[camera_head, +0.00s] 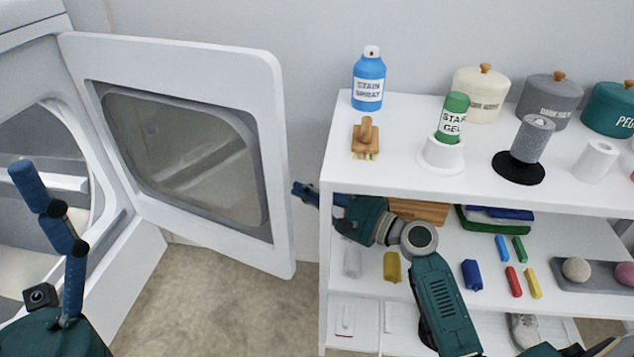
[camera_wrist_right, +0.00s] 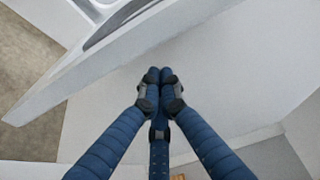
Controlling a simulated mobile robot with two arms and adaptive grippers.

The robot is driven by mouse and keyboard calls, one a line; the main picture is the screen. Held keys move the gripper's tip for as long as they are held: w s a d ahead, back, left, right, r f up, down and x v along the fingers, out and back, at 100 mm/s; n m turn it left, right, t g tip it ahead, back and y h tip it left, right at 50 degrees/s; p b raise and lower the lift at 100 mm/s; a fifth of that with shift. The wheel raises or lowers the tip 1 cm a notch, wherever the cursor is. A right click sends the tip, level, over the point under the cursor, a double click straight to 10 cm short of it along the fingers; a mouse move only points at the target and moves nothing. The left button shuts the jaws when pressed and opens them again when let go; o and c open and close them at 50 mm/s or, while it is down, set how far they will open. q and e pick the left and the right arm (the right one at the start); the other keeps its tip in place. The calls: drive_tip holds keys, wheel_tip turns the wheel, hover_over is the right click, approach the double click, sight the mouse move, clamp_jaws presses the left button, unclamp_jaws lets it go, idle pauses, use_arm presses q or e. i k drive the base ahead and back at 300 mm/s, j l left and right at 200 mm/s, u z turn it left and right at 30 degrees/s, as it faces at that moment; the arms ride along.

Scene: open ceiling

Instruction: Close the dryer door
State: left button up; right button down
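The white dryer door (camera_head: 265,90) stands wide open, swung out to the right of the dryer (camera_head: 90,245), with a grey window in its middle. Part of the dryer's round opening shows at the left. My right gripper (camera_head: 300,190) is at the door's free right edge, between the door and the shelf; I cannot tell whether it touches. In the right wrist view its blue fingertips (camera_wrist_right: 160,75) are together with nothing between them, and the door (camera_wrist_right: 95,75) slants across the upper left. My left gripper (camera_head: 45,210) is at the lower left, in front of the opening; its finger gap is unclear.
A white shelf unit (camera_head: 400,187) stands close to the right, beside my right arm. It bears a blue spray bottle (camera_head: 369,82), a wooden brush (camera_head: 365,138), canisters (camera_head: 480,95) and several small items. Bare floor (camera_head: 210,300) lies below the door.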

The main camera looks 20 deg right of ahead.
sight(243, 87)
drive_tip(key=l, duration=0.25)
drive_tip(key=l+u, duration=0.35)
drive_tip(key=k+l+u, duration=0.1)
drive_tip(key=l+u, duration=0.3)
